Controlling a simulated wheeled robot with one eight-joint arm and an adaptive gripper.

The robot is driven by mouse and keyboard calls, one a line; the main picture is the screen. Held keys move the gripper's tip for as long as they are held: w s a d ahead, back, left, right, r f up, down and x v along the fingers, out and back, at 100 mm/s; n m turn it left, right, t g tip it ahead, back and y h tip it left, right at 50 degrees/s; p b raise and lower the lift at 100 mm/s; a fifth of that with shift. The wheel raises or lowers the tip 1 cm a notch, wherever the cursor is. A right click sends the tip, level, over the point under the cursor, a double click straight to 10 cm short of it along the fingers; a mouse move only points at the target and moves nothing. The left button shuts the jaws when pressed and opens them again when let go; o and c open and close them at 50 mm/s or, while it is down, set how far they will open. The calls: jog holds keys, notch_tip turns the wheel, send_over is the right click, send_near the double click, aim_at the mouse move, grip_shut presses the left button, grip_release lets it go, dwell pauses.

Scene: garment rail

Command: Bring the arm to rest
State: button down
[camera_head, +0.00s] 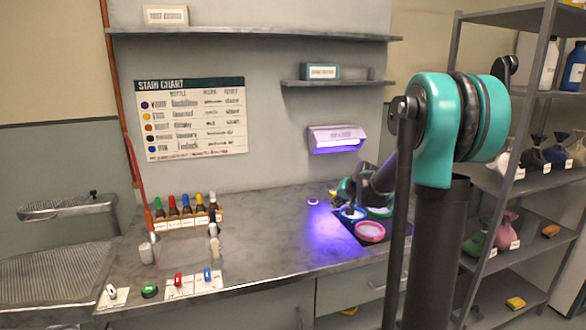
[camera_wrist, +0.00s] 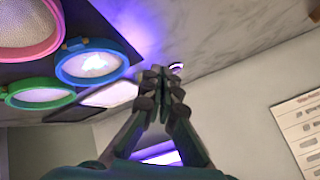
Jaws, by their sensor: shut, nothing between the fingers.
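My arm reaches from the right side of the head view over the counter (camera_head: 275,255), with its teal and dark links bent. My gripper (camera_wrist: 163,88) is shut and empty, its fingertips together in the wrist view. In the head view it is small and partly hidden by my own links, close to the hoops. A blue hoop (camera_head: 352,214) with white cloth shows there, also in the wrist view (camera_wrist: 95,64). A pink hoop (camera_head: 370,232) and a green hoop (camera_head: 380,211) lie beside it on a dark mat (camera_head: 345,229). I cannot tell the gripper's height above the counter.
A purple lamp (camera_head: 336,139) glows on the wall. A small glowing ring (camera_head: 313,202) lies left of the hoops. Several capped bottles (camera_head: 187,207) stand further left. A shelf rack (camera_head: 520,190) is on the right. The counter's middle is clear.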

jog(key=s, duration=0.4)
jog(key=s+f+n+h, duration=0.1)
jog(key=s, duration=0.3)
jog(key=s+n, duration=0.1)
jog(key=s, duration=0.3)
jog(key=shift+s+d+f+g, duration=0.3)
jog(key=shift+s, duration=0.05)
jog(key=s+d+f+n+g+h, duration=0.1)
jog(key=s+f, duration=0.4)
jog(key=s, duration=0.7)
jog(key=s+d+f+g+h, duration=0.1)
jog(key=s+f, duration=0.5)
jog(key=s, duration=0.7)
jog(key=shift+n+g, duration=0.4)
jog(key=shift+g, duration=0.3)
